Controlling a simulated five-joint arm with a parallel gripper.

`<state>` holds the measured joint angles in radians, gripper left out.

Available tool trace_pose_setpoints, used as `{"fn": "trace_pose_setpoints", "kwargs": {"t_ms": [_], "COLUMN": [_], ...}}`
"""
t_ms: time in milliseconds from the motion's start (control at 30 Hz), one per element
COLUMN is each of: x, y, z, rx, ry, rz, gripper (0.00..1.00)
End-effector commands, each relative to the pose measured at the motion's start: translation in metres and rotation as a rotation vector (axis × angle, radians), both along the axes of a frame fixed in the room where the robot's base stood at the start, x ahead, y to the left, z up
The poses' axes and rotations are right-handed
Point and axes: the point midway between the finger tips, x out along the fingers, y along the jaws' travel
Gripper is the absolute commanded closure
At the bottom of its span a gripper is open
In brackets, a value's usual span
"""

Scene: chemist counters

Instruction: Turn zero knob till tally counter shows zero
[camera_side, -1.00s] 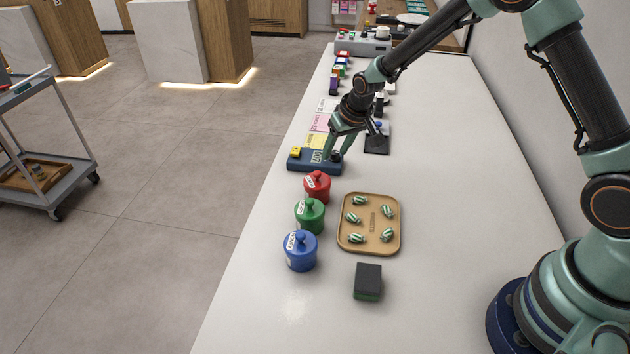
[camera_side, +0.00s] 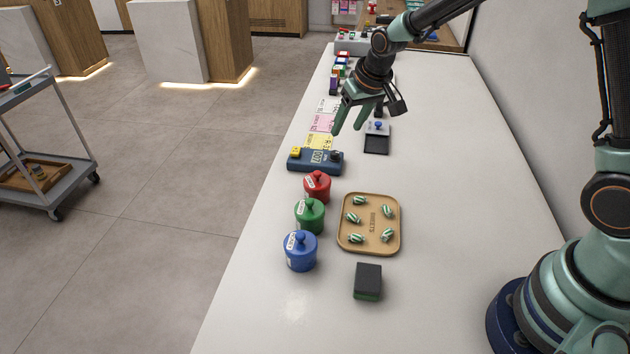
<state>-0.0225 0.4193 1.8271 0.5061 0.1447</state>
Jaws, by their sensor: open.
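The tally counter (camera_side: 316,161) is a dark blue box on the counter's left edge, behind the red jar. It has a yellow button (camera_side: 295,152) at its left end, a small display (camera_side: 317,157) in the middle and a dark round knob (camera_side: 336,156) at its right end. The digits are too small to read. My gripper (camera_side: 347,130) is open and empty. It hangs above and behind the counter's knob end, apart from it. The knob is in plain view.
Red (camera_side: 317,187), green (camera_side: 310,216) and blue (camera_side: 300,251) lidded jars stand in front. A wooden tray (camera_side: 345,205) holds several striped pieces, with a dark block (camera_side: 368,281) nearer. Coloured cards (camera_side: 321,124) and a black stand (camera_side: 377,145) lie behind. The counter's right side is clear.

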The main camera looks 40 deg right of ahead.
Motion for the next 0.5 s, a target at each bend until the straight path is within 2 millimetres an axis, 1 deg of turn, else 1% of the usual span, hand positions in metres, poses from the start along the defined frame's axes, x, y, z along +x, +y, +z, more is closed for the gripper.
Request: {"fn": "trace_pose_setpoints", "kwargs": {"t_ms": [67,200,500], "x": [-0.004,-0.009,-0.011], "y": [0.0,0.0,0.0], "z": [0.011,0.021,0.025], "rx": [0.001,0.0,0.0], "ry": [-0.003,0.0,0.001], "rz": [0.0,0.0,0.0], "gripper": [0.42,0.42,0.42]}}
